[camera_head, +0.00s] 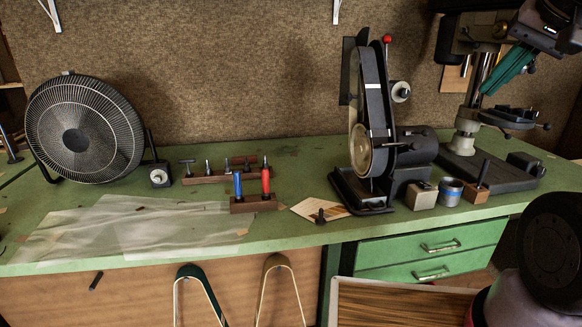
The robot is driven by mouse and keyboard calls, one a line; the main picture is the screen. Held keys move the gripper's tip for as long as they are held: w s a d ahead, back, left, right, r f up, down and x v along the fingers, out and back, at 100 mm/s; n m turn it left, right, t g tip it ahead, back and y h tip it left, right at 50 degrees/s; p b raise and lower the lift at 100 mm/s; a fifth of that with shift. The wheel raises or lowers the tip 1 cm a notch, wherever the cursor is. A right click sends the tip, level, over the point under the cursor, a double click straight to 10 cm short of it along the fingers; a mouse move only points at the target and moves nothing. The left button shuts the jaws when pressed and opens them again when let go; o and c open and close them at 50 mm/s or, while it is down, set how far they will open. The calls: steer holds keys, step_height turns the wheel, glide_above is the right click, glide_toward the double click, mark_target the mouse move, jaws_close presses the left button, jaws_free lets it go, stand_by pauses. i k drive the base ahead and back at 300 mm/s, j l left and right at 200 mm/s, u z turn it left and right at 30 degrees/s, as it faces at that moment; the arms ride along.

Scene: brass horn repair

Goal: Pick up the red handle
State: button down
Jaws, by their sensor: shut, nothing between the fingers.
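The red handle (266,182) stands upright in a small brown wooden block (254,205) near the middle of the green bench. A blue handle (238,186) stands upright in the same block, just left of it. My gripper (488,91) is at the upper right, in front of the drill press, with its teal fingers pointing down and left. The fingers look shut with nothing between them. It is far to the right of the red handle and higher in the picture, with the belt sander between them.
A belt sander (372,130) stands right of the handles. Behind them is a rack (205,180) of small tools. A fan (84,130) stands at left, beside clear sheeting (150,230). A cup (450,191) and the drill press base (490,172) are at right.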

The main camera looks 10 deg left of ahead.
mark_target(264, 173)
steer(key=i+u, duration=0.75)
steer(key=k+l, duration=0.05)
steer(key=k, duration=0.05)
